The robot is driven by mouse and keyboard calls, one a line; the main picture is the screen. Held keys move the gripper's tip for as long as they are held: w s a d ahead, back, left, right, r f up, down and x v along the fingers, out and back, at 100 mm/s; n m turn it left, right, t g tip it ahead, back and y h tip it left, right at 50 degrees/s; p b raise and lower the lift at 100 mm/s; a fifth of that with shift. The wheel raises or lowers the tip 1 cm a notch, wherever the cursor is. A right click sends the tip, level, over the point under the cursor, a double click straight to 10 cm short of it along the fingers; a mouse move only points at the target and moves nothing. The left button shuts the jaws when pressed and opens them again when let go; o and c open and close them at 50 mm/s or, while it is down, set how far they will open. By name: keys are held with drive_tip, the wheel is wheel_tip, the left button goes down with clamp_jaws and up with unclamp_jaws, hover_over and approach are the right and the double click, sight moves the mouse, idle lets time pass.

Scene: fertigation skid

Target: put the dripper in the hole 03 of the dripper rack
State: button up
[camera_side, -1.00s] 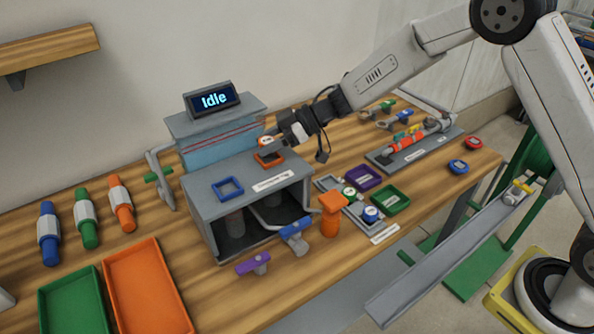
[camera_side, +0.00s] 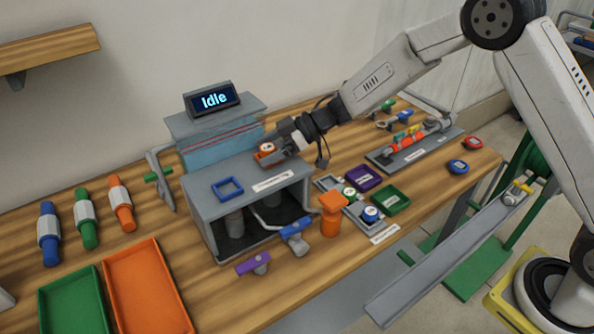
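A small dripper (camera_side: 267,148) with a white face and an orange rim is at the tip of my gripper (camera_side: 269,153). My gripper points down to the left over the right part of the grey box's top. It looks shut on the dripper, though its fingertips are small and partly hidden. An orange square frame (camera_side: 259,159) on the box top is mostly covered by my gripper. A grey plate that looks like the dripper rack (camera_side: 328,183) lies right of the box, with a green-rimmed (camera_side: 349,193) and a blue-rimmed round piece (camera_side: 370,214) on it. Hole numbers are unreadable.
An empty blue square frame (camera_side: 228,188) is on the grey box (camera_side: 200,203). An orange post (camera_side: 332,216) stands before the rack. Purple (camera_side: 364,178) and green trays (camera_side: 390,199) lie behind and right.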

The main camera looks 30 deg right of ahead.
drive_tip(key=v, duration=0.8)
drive_tip(key=shift+f, duration=0.15)
idle(0.7)
